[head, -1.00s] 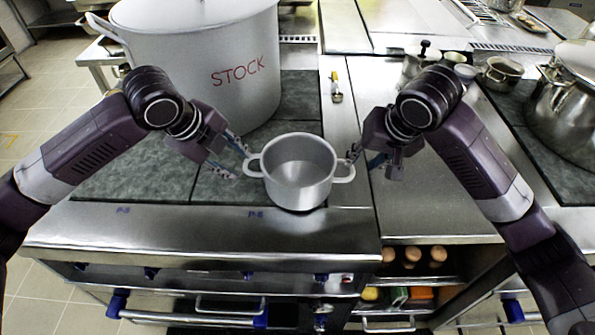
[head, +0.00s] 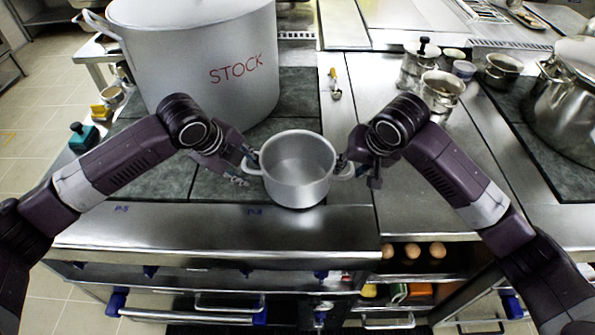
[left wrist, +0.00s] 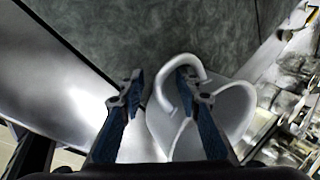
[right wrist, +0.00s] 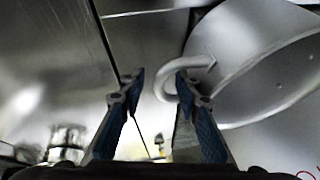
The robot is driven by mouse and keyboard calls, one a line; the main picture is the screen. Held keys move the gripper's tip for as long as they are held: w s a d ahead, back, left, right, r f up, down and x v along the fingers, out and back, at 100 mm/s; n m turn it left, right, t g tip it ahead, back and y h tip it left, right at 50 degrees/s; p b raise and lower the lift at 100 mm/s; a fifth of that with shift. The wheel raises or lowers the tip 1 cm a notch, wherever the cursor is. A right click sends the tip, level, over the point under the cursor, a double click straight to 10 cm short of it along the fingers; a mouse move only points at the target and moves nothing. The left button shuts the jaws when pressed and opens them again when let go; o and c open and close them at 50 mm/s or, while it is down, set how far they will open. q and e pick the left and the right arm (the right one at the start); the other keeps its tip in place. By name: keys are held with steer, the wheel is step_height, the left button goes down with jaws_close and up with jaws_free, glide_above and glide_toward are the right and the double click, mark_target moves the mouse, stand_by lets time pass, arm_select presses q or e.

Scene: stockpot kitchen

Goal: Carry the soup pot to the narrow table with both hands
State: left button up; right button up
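In the left wrist view that gripper (left wrist: 160,85) is open, one fingertip inside the handle loop (left wrist: 162,92) and the other outside. My right gripper (head: 346,164) is at the right handle. In the right wrist view this gripper (right wrist: 160,83) is also open, its fingers on either side of the handle bar (right wrist: 163,80). I cannot make out the narrow table.
A large pot marked STOCK (head: 205,60) stands behind the soup pot to the left. Small metal pots (head: 440,88) and a big shiny pot (head: 565,100) are on the right. Eggs (head: 412,250) lie on a shelf below the counter.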

arm_select(q)
steer(key=shift+c, duration=0.6)
arm_select(e)
steer(key=shift+c, duration=0.5)
arm_select(q)
jaws_close()
arm_select(e)
jaws_close()
arm_select(q)
steer(key=shift+a, duration=0.1)
steer(key=shift+w+r, duration=0.1)
steer(key=shift+r, duration=0.1)
arm_select(e)
steer(key=shift+w+r, duration=0.1)
steer(key=shift+r, duration=0.1)
